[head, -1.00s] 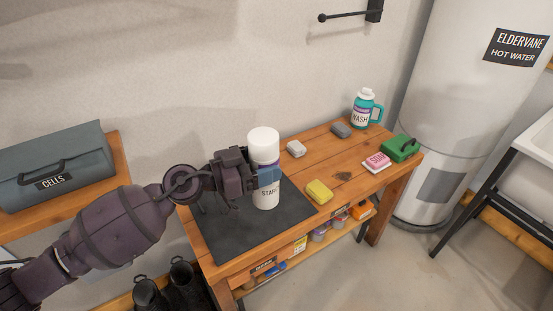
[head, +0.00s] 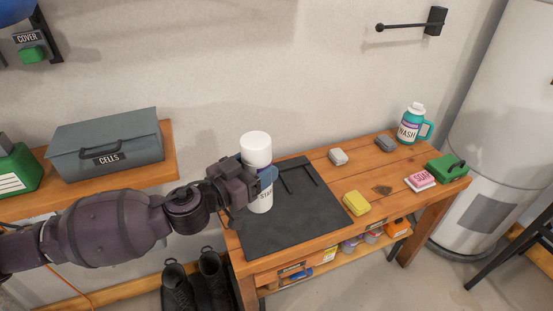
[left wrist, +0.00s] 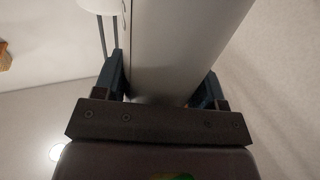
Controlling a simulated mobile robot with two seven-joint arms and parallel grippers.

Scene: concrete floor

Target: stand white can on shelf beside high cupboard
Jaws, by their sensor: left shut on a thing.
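The white can (head: 257,150), with a white cap and a purple band above its printed label, is upright in my left gripper (head: 262,180). The gripper is shut on its side, over the left part of the dark mat on the wooden bench. I cannot tell whether the can's base touches the mat. In the left wrist view the can (left wrist: 178,45) fills the space between the two blue fingers (left wrist: 163,85). My right gripper is not in view. No high cupboard is clearly visible; a wooden shelf (head: 168,165) holds a grey box at the left.
The dark mat (head: 300,220) covers the bench's left part. A yellow sponge (head: 356,203), grey blocks, a soap box (head: 420,181), a green block and a teal wash jug (head: 410,128) stand right of it. The grey CELLS box (head: 105,145) and a green container (head: 18,170) occupy the shelf.

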